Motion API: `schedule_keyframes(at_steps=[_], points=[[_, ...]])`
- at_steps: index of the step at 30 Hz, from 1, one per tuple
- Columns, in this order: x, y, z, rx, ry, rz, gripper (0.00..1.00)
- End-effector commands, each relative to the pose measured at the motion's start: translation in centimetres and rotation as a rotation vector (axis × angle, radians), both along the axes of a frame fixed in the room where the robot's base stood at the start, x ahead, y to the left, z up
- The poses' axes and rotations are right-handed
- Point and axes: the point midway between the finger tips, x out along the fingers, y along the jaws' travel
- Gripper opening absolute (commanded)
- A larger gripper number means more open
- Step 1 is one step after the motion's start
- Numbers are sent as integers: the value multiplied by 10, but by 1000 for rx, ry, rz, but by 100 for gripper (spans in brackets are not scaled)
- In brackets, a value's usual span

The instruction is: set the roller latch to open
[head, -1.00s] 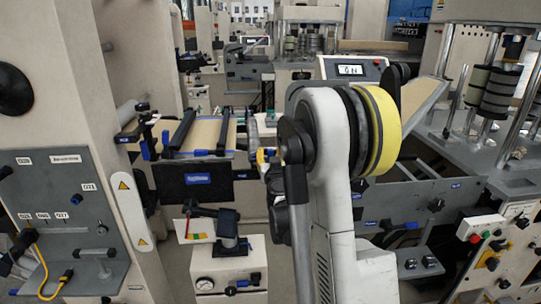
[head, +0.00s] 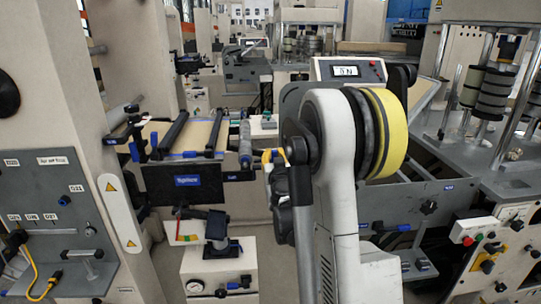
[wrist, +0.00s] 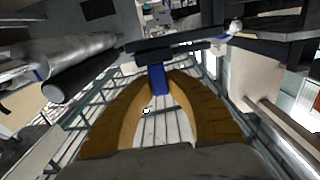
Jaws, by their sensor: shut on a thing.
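In the wrist view, the two orange-brown fingers of my gripper (wrist: 160,88) close around a small blue tab (wrist: 158,80), which hangs below a dark bar (wrist: 165,45). The tab looks like the roller latch's handle, but its open or closed setting cannot be read. In the head view, the yellow fingertips of my gripper (head: 272,156) are just right of the roller unit (head: 190,138), beside its right-hand roller. My arm hides part of that area, and the tab cannot be made out there.
A black panel (head: 187,184) hangs below the rollers. A grey metal roller (wrist: 80,52) lies close to the left of my gripper in the wrist view. A control panel (head: 50,205) with a yellow cable stands at left, and a machine with buttons (head: 467,240) at right.

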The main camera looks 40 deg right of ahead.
Motion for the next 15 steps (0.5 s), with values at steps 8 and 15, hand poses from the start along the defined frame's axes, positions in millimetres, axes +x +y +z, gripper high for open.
schedule_keyframes(at_steps=[8, 15], points=[[-3, -6, 0, 1, -1, -5, 0], [-3, -5, 0, 2, -1, -4, 40]])
